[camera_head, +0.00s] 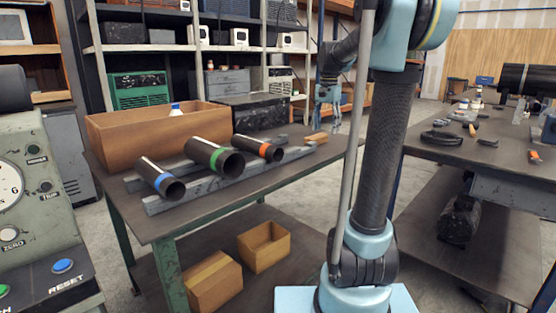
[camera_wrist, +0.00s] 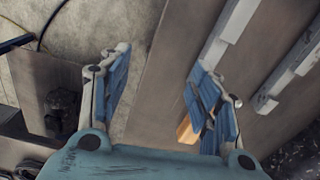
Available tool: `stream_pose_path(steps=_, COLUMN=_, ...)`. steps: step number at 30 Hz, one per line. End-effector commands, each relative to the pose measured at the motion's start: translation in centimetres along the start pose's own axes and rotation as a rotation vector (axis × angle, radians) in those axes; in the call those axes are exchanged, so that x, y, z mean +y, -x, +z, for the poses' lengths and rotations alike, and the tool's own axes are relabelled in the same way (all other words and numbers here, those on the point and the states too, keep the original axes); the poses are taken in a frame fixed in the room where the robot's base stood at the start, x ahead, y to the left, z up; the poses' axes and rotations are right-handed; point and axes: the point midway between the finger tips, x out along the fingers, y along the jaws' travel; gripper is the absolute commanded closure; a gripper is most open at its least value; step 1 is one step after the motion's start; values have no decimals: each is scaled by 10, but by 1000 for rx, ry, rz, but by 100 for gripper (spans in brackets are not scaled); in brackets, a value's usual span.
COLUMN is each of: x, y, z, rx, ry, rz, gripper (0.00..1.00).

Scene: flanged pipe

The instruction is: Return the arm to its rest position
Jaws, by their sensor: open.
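My gripper (camera_wrist: 158,95) is open and empty, its blue-padded fingers spread apart in the wrist view. In the wrist view the bench edge and floor lie below the fingers. A small orange-brown block (camera_wrist: 186,130) shows beside the right finger; in the head view it (camera_head: 316,138) lies near the bench's right end.
A second bench (camera_head: 470,160) with tools is at right. A control console (camera_head: 40,215) stands at left.

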Motion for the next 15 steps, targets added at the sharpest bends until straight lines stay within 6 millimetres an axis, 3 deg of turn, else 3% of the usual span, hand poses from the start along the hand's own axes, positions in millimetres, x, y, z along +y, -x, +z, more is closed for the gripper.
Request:
stream_pose_path(steps=8, x=44, y=-21, z=52, rx=25, ry=119, rz=-17, gripper=43)
stream_pose_path(steps=15, x=88, y=-54, z=103, rx=53, ry=248, rz=-31, gripper=43)
